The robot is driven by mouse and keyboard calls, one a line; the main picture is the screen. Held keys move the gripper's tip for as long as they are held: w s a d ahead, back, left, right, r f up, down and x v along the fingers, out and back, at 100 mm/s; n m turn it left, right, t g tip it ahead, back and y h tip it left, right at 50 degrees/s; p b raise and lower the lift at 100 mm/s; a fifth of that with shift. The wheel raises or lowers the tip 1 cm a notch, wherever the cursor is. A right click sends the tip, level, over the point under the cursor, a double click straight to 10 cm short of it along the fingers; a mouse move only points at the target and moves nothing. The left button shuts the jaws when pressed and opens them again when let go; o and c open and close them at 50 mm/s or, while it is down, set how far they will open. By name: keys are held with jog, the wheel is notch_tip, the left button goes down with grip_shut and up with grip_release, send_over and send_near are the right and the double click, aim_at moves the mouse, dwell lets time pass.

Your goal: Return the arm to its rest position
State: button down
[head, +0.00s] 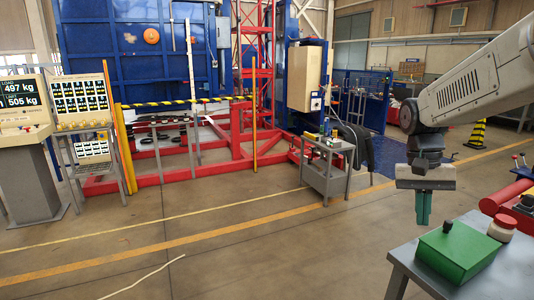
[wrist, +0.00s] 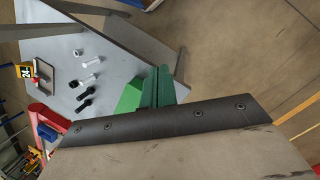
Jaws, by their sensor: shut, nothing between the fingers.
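My gripper (head: 423,208) hangs from my arm at the right of the head view, fingers pointing down. Its green fingers are together with nothing between them. They also show in the wrist view (wrist: 158,88), over the edge of a grey table. The gripper is in the air, apart from and to the left of a green box (head: 458,250) on the grey table (head: 515,270). Part of the green box shows beside the fingers in the wrist view (wrist: 130,97).
A red-lidded jar (head: 502,228) stands behind the green box. A grey cart (head: 326,178) stands further back. A display console (head: 28,140) is at the left.

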jog(key=s+a+n+t, duration=0.2)
jog(key=s+a, duration=0.1)
jog(key=s, duration=0.8)
jog(key=s+a+n+t, duration=0.2)
jog(key=s+a+n, duration=0.1)
jog(key=s, duration=0.9)
jog(key=shift+a+r+y, duration=0.2)
jog(key=shift+a+y, duration=0.2)
jog(key=shift+a, duration=0.05)
